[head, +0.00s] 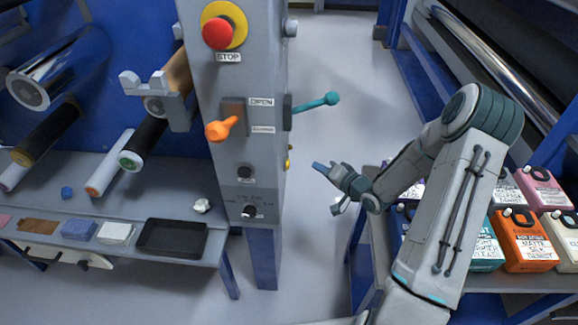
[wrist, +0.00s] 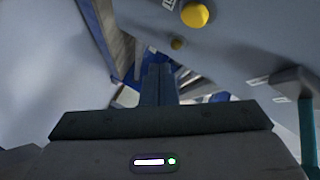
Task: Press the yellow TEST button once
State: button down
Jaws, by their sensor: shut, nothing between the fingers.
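A yellow button (head: 288,163) shows edge-on on the right side face of the grey post (head: 240,75). In the wrist view a round yellow button (wrist: 195,15) sticks out from the grey panel (wrist: 245,45) at the top, beside a partly cut-off label. A smaller, darker yellow knob (wrist: 177,44) is just below it. My gripper (head: 318,167) is shut and empty, to the right of the post and pointing left towards it, apart from the button. Its blue fingers (wrist: 158,85) lie together, below the buttons in the wrist view.
A teal lever (head: 318,103) sticks out right from the post, above my gripper. The front face has a red STOP button (head: 217,32) and an orange handle (head: 223,128). Ink containers (head: 527,240) stand on the right bench. The left shelf holds a black tray (head: 172,238).

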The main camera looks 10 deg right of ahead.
jog(key=shift+w+a+b, duration=0.2)
jog(key=shift+w+a, duration=0.05)
jog(key=shift+a, duration=1.05)
jog(key=shift+w+a+b, duration=0.2)
jog(key=shift+w+a, duration=0.05)
jog(key=shift+a, duration=1.05)
jog(key=shift+a, duration=0.1)
jog(key=shift+w+a, duration=0.1)
jog(key=shift+a, duration=0.25)
jog(key=shift+a, duration=0.5)
dwell(0.4)
jog(key=shift+d, duration=0.9)
jog(key=shift+s+d+p, duration=0.2)
jog(key=shift+d, duration=0.65)
jog(key=shift+s+d+p, duration=0.2)
jog(key=shift+d, duration=0.6)
jog(key=shift+s+d+p, duration=0.2)
jog(key=shift+d, duration=0.65)
